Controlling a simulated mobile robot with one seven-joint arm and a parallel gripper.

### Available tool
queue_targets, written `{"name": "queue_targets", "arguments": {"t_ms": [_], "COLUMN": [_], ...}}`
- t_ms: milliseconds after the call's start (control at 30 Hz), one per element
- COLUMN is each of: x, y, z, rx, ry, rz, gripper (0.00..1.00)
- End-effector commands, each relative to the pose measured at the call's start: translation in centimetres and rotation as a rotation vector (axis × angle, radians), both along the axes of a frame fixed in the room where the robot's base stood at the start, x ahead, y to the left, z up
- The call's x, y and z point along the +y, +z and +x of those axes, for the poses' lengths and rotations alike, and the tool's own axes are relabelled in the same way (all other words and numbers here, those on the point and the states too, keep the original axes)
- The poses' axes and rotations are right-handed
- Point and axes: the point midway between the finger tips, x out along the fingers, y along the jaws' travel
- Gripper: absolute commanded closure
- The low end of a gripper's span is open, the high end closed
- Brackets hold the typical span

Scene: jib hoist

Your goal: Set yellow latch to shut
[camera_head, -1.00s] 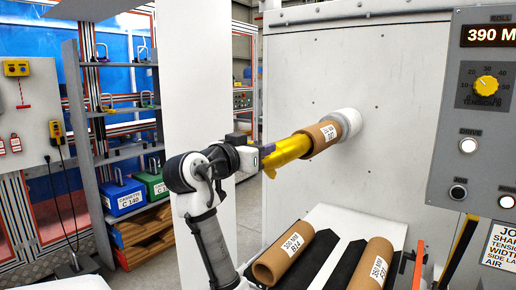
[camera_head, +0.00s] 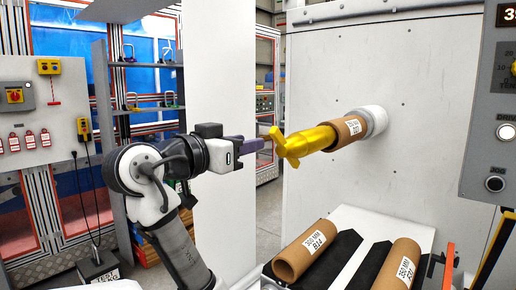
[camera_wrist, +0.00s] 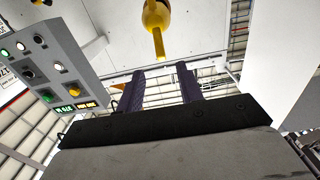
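The yellow latch (camera_head: 284,147) is a bar set crosswise on the free end of a yellow shaft (camera_head: 312,140). One end of the bar points up and left, the other down and right. In the wrist view the latch (camera_wrist: 157,42) hangs at the top centre, ahead of the fingers. A brown cardboard core (camera_head: 347,132) sits around the shaft near the white machine panel. My gripper (camera_head: 266,143) points right at the latch from just left of it. In the wrist view its purple fingers (camera_wrist: 160,82) are apart with nothing between them.
Two brown cores (camera_head: 300,252) (camera_head: 397,265) lie on a white shelf (camera_head: 362,215) below the shaft. A grey control panel (camera_head: 490,160) stands at the right. A white upright panel (camera_head: 222,80) stands behind my gripper. The space around the latch looks clear.

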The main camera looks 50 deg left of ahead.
Motion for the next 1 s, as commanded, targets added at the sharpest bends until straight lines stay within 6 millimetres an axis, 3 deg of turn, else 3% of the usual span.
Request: {"name": "queue_targets", "arguments": {"t_ms": [367, 567, 667, 833, 1000], "x": [-0.2, 0.0, 0.1, -0.2, -0.6], "y": [0.0, -1.5, -3.7, -8.0, -11.4], "z": [-0.8, -0.3, 0.5, 1.0, -0.1], "rx": [0.001, -0.068, -0.202, -0.516, -0.774], "ry": [0.0, -0.013, -0.051, -0.205, -0.412], "rz": [0.001, -0.077, -0.232, -0.63, -1.015], "gripper": [0.64, 0.89, 1.0, 1.0, 1.0]}}
